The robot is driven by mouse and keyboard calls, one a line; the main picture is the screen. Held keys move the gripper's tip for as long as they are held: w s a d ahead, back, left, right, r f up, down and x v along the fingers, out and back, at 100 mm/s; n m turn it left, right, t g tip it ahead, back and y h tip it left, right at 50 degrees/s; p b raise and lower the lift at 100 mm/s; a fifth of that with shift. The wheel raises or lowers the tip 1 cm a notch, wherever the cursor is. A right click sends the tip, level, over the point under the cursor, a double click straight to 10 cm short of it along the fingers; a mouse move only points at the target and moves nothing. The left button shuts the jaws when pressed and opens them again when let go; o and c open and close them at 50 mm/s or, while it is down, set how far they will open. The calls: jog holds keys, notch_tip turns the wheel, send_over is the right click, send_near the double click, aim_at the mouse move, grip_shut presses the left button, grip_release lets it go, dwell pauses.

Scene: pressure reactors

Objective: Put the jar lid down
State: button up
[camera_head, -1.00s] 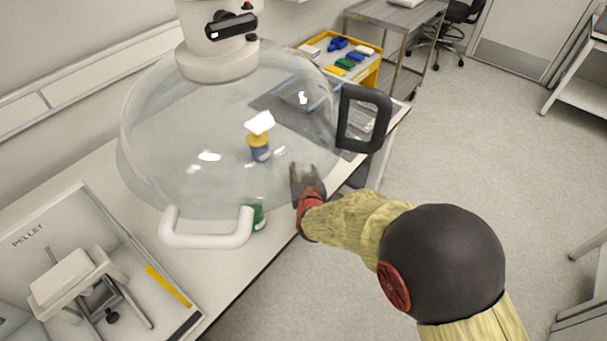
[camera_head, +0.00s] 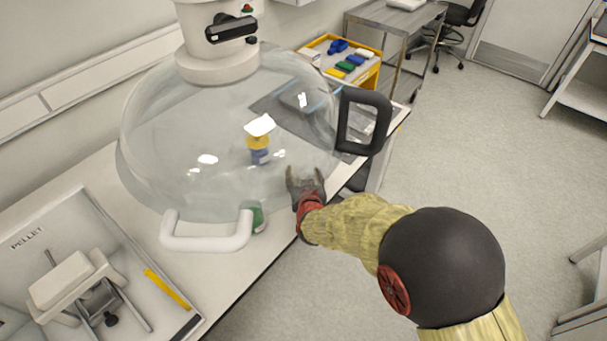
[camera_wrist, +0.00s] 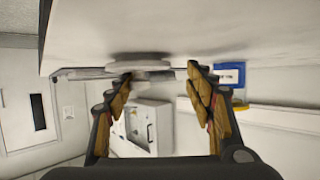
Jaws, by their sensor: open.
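My gripper (camera_head: 306,178) is open at the front right of the large clear dome (camera_head: 165,150), near the bench's front edge. In the wrist view, my gripper's fingers (camera_wrist: 160,70) stand wide apart. A pale grey round, disc-like form (camera_wrist: 140,64) shows between and beyond the fingertips, just under the white surface at the top of that view. I cannot tell whether it is the jar lid or whether a finger touches it. A blue and yellow jar (camera_head: 259,150) shows through the dome, with a white patch above it. A green jar (camera_head: 258,218) is partly hidden by the white handle.
A white handle (camera_head: 205,238) and a black handle (camera_head: 364,122) stick out from the dome. A pellet tray (camera_head: 150,306) with a small white press (camera_head: 75,280) is at the left. A yellow bin (camera_head: 366,70) stands behind.

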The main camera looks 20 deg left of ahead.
jog(key=shift+r, duration=0.25)
jog(key=p+v, duration=0.3)
jog(key=v, duration=0.9)
jog(key=shift+p, duration=0.3)
jog(key=d+r+m+g, duration=0.1)
jog(key=d+r+g, duration=0.2)
jog(key=d+r, duration=1)
jog(key=s+d+r+m+g+h, duration=0.1)
jog(key=s+d+r+g+h, duration=0.1)
jog(key=s+d, duration=0.8)
jog(key=s+d+r+m+g+h, duration=0.2)
jog(key=s+d+r+h, duration=0.1)
jog(key=s+d, duration=0.7)
jog(key=shift+d+r, duration=0.35)
jog(key=shift+r, duration=0.55)
